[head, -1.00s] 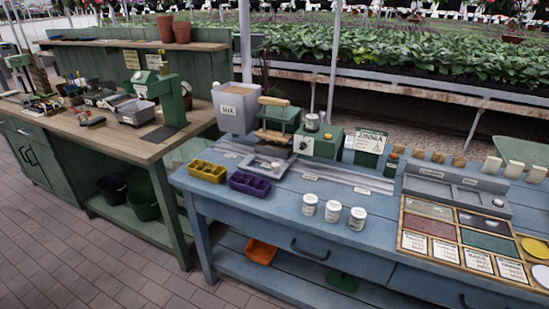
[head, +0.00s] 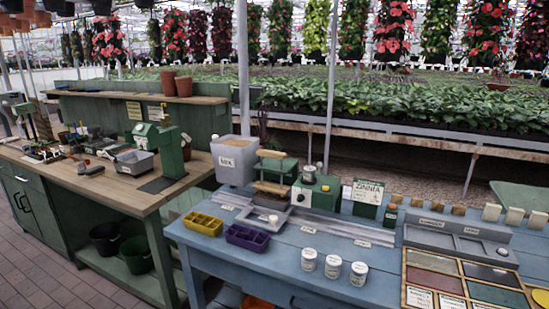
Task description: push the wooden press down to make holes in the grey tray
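The wooden press (head: 271,187) stands on the blue bench in the middle of the head view. It has pale wooden bars, one above the other, in front of a green block. The grey tray (head: 262,217) lies flat on the bench just below and in front of the press. A small white round thing sits on the tray. At this size I cannot tell whether the tray has holes or whether the press touches it. Neither of my grippers is in view.
A yellow tray (head: 203,224) and a purple tray (head: 247,238) sit at the bench's left front. A grey bin (head: 234,160) stands left of the press, a green box (head: 316,193) right of it. Several white tins (head: 333,267) stand near the front edge. A wooden-topped bench (head: 150,196) is at left.

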